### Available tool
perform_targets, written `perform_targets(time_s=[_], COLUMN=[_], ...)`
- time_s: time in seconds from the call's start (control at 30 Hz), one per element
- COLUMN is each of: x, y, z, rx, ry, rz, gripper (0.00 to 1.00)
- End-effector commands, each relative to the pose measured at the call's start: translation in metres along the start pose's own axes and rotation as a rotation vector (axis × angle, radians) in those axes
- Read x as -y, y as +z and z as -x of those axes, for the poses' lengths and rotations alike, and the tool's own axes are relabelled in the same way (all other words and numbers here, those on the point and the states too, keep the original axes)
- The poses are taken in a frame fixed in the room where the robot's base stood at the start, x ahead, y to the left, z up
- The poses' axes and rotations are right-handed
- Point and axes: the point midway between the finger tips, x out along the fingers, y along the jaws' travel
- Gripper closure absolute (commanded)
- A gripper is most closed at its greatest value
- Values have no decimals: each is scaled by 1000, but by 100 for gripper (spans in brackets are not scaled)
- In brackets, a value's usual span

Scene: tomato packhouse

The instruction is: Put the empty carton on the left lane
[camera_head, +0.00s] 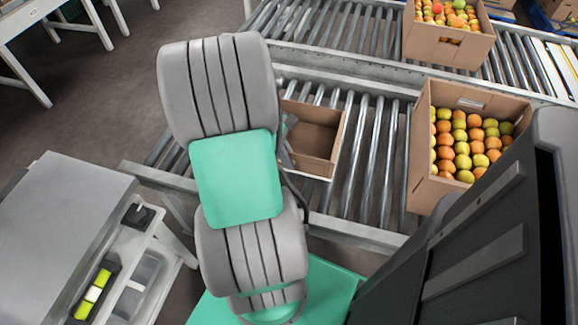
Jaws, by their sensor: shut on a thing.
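The empty carton (322,138) is a small, open brown box with nothing visible inside. It is over the near roller lane (371,160), just right of my arm. Its left part is hidden behind the arm. My gripper (289,128) shows only as a small dark piece at the carton's left side and is shut on it. The fingertips are hidden. I cannot tell whether the carton rests on the rollers or hangs just above them. A far roller lane (330,28) runs parallel behind a metal rail.
A carton full of tomatoes (421,165) stands on the near lane, right of the empty carton. Another filled carton (448,46) stands on the far lane. A grey-topped cart (60,215) is at the lower left. White tables (30,15) stand at the upper left.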

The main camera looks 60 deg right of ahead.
Motion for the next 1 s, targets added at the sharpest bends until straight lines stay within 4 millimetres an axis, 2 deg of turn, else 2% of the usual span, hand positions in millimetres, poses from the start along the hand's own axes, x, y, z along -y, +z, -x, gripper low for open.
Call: perform_targets(time_s=[0.03, 0.1, 0.43, 0.47, 0.7, 1.0], x=[2, 1, 2, 2, 2, 2], y=[-6, -8, -9, -9, -9, -8], z=[-16, -21, -22, -22, -22, -18], rx=[2, 1, 0, 0, 0, 0], ry=[-3, -1, -2, -2, -2, 0], rz=[1, 0, 0, 0, 0, 0], gripper=[100, 100, 100, 93, 73, 73])
